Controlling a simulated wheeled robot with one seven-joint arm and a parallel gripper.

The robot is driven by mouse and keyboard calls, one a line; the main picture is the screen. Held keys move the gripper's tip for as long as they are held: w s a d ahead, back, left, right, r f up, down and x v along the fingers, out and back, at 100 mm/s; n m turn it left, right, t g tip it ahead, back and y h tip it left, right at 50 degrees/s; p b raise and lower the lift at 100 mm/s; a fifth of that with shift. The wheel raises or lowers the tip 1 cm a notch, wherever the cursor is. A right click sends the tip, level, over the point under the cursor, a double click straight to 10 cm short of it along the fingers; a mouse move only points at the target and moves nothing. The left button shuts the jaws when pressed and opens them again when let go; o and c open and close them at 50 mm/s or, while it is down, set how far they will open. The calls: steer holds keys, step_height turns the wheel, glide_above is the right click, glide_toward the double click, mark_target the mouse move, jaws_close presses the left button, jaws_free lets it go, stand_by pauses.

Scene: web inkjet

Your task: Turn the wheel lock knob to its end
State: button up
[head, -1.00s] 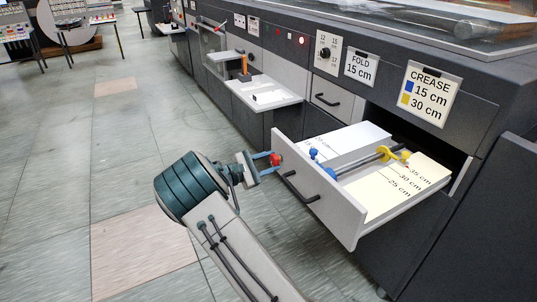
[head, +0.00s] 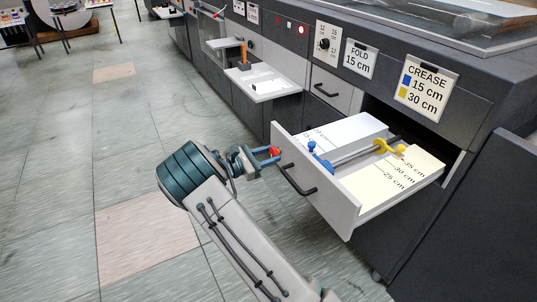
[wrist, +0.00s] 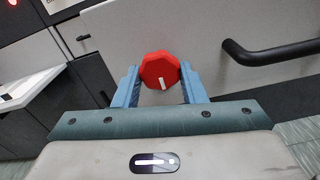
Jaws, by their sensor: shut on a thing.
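The knob is a red, many-sided disc (wrist: 160,70) with a short white mark near its lower edge, on the pale drawer front. In the head view the red knob (head: 275,151) shows at the left end of the open drawer's front. My gripper (wrist: 160,85) is shut on the knob, with one blue finger on each side of it. In the head view my gripper (head: 268,154) reaches the knob from the left. The white mark is tilted slightly. The parts behind the knob are hidden.
The open drawer (head: 335,205) has a black handle (head: 296,182) right of the knob. Inside are blue (head: 320,158) and yellow (head: 389,147) wheels on a rod and a printed scale. A white tray (head: 262,84) juts out behind.

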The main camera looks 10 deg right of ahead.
steer(key=o, duration=1)
steer(key=shift+a, duration=0.1)
steer(key=b+v, duration=0.1)
steer(key=v, duration=1.3)
steer(key=shift+b, duration=0.35)
